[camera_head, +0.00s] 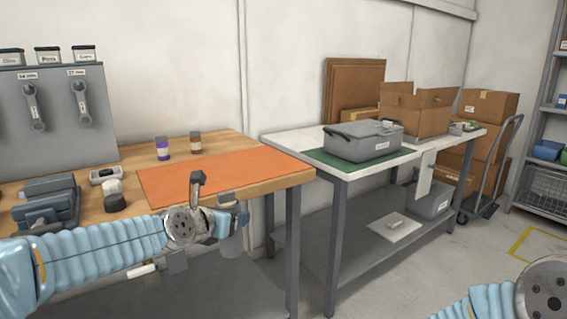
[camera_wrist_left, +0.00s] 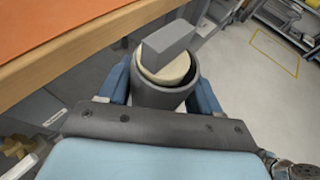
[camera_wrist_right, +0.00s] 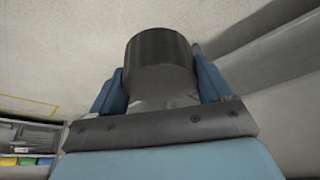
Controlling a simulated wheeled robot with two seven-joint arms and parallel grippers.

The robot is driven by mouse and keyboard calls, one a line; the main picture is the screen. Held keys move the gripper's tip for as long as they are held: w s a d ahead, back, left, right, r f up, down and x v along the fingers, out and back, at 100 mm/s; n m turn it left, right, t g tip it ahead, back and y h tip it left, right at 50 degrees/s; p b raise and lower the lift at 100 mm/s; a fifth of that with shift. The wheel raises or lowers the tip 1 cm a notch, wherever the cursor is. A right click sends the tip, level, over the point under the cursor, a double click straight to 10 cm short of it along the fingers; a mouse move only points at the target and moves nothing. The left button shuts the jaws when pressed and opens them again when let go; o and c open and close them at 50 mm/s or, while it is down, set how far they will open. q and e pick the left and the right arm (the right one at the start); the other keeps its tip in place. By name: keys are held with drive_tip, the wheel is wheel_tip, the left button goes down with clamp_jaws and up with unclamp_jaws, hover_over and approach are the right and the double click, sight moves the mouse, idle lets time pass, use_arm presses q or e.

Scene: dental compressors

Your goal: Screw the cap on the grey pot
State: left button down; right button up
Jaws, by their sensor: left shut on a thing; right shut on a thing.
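The grey pot (camera_wrist_left: 164,96) sits between the fingers of my left gripper (camera_wrist_left: 163,84) in the left wrist view. Its round top shows a cream surface (camera_wrist_left: 166,71), with a grey block (camera_wrist_left: 168,44) across part of it. I cannot tell whether the block rests in the pot or stands above it. In the head view my left gripper (camera_head: 232,224) is just in front of the wooden bench's front edge, with the pot (camera_head: 231,244) partly hidden. My right gripper (camera_wrist_right: 162,85) is shut on a dark grey cylinder (camera_wrist_right: 160,62), apparently the cap. The head view shows only my right wrist, at bottom right.
The wooden bench (camera_head: 225,140) carries an orange mat (camera_head: 215,174), two small bottles and a grey vise-like device (camera_head: 48,205). A white table (camera_head: 285,143) to the right holds a grey case (camera_head: 363,141) and an open carton (camera_head: 420,112). The floor between the arms looks clear.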

use_arm(q)
drive_tip(key=a+f+n+y, duration=0.2)
drive_tip(key=a+f, duration=0.2)
drive_tip(key=f, duration=0.5)
drive_tip(key=s+a+f+n+y, duration=0.1)
drive_tip(key=a+f+y, duration=0.1)
drive_tip(key=f, duration=0.8)
drive_tip(key=shift+s+a+n+t, duration=0.2)
drive_tip(key=shift+a+n+t, duration=0.2)
drive_tip(key=shift+a, duration=0.5)
drive_tip(key=s+d+f+m+g+h, duration=0.1)
drive_tip(key=s+d+f+m+h, duration=0.3)
drive_tip(key=d+f, duration=0.3)
drive_tip(key=s+d+f+m+g+h, duration=0.2)
drive_tip(key=s+d+f+m+h, duration=0.2)
drive_tip(key=d+f, duration=0.3)
drive_tip(key=shift+s+d+f, duration=0.15)
drive_tip(key=shift+d+f, duration=0.05)
drive_tip(key=shift+d, duration=0.75)
use_arm(e)
drive_tip(key=shift+w, duration=0.1)
